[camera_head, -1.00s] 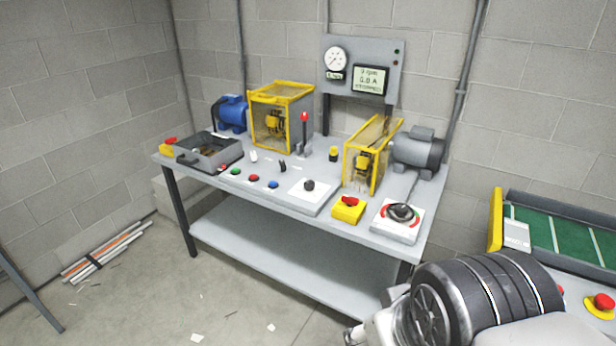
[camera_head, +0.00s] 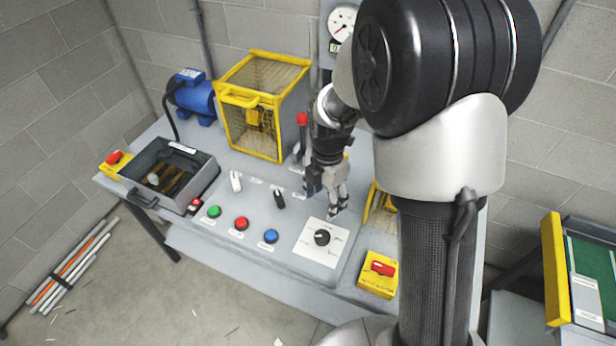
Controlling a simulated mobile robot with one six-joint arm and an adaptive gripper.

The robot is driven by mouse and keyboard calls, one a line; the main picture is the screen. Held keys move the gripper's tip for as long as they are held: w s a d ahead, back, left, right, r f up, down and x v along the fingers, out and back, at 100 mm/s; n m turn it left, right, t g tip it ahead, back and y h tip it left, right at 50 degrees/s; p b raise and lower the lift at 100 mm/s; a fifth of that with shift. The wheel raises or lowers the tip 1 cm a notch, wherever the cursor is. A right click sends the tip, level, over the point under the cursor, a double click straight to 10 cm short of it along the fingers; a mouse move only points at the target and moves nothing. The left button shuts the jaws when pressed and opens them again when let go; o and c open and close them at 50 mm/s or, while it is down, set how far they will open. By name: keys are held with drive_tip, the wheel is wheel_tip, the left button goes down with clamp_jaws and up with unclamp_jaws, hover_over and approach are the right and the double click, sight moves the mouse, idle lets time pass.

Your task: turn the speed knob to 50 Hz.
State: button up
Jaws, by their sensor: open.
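The speed knob appears to be the black round knob (camera_head: 322,237) on a white dial plate (camera_head: 308,250) at the front of the grey bench. The markings on the plate are too small to read, so I cannot tell its setting. My gripper (camera_head: 338,212) is open and empty, pointing down just behind and slightly right of the knob, apart from it. My arm hides the right part of the bench and most of the panel with the gauge (camera_head: 342,22).
Green (camera_head: 214,211), red (camera_head: 241,223) and blue (camera_head: 270,236) buttons lie left of the knob. A black selector (camera_head: 279,199) and a red-topped lever (camera_head: 301,120) stand behind. A yellow box with a red switch (camera_head: 379,272) is at the right. A yellow cage (camera_head: 262,110) stands at the back.

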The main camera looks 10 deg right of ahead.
sight(322, 236)
drive_tip(key=f+b, duration=0.4)
drive_tip(key=f, duration=1.3)
drive_tip(key=shift+s+f, duration=0.2)
drive_tip(key=c, duration=1.1)
